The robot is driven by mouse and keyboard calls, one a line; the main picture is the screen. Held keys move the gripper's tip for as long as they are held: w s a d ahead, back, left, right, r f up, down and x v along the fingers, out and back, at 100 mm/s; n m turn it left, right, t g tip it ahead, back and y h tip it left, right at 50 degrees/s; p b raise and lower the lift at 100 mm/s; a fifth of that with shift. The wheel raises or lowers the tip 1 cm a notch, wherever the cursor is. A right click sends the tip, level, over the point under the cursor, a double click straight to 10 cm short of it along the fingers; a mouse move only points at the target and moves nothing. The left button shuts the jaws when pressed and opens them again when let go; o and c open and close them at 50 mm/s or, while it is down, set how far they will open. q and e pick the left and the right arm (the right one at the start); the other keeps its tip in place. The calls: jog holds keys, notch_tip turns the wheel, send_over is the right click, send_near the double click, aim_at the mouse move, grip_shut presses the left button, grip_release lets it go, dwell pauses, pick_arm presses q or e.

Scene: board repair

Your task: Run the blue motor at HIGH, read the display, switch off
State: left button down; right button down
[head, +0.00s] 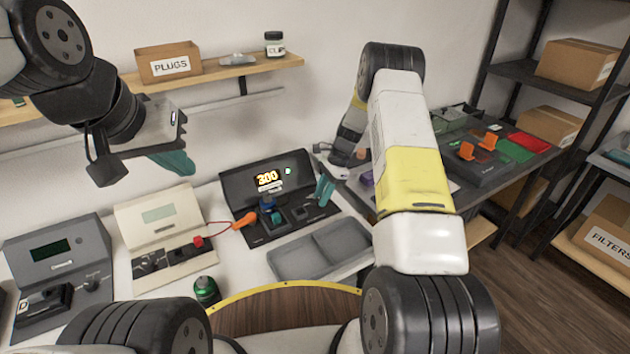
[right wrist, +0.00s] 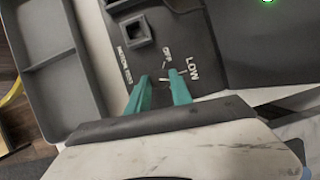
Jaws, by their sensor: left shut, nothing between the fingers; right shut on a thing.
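The black motor test station (head: 258,228) stands against the wall, its display (head: 269,180) lit with 300 and smaller unreadable text below. A green light (head: 288,170) glows beside it. The blue motor (head: 267,203) stands upright on the left of the station. My right gripper (head: 325,190) reaches down at the station's right side. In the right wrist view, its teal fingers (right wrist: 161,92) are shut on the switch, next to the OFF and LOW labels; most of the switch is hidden. My left gripper (head: 176,162) is shut and empty, raised above the beige station.
A beige station (head: 160,217) and a grey station (head: 57,248) stand to the left. A red wire runs to an orange piece (head: 245,220). A grey tray (head: 320,250) and a green-topped item (head: 206,290) lie in front. An empty square socket (right wrist: 138,30) is near the switch.

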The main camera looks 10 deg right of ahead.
jog(key=n, duration=0.2)
jog(key=n+g, duration=0.1)
jog(key=shift+w+n+h, duration=0.2)
jog(key=shift+n+h, duration=0.1)
jog(key=shift+n, duration=0.1)
jog(key=n, duration=0.2)
jog(key=n+g+h, duration=0.1)
jog(key=n, duration=0.1)
jog(key=shift+w+a+n+g, duration=0.1)
jog(key=shift+a+n+g, duration=0.1)
jog(key=shift+n+g, duration=0.1)
jog(key=n+h, duration=0.1)
jog(key=n, duration=0.3)
jog(key=shift+a+g+h, duration=0.2)
jog(key=shift+g+h, duration=0.1)
jog(key=shift+h, duration=0.1)
jog(key=shift+a+n+h, duration=0.1)
jog(key=shift+n+h, duration=0.5)
jog(key=shift+n, duration=1.2)
jog(key=c, duration=1.1)
grip_release()
jog(key=shift+c, duration=0.2)
jog(key=v, duration=0.7)
jog(key=shift+w+r, duration=0.25)
jog(key=shift+r, duration=0.1)
jog(key=shift+a, duration=0.1)
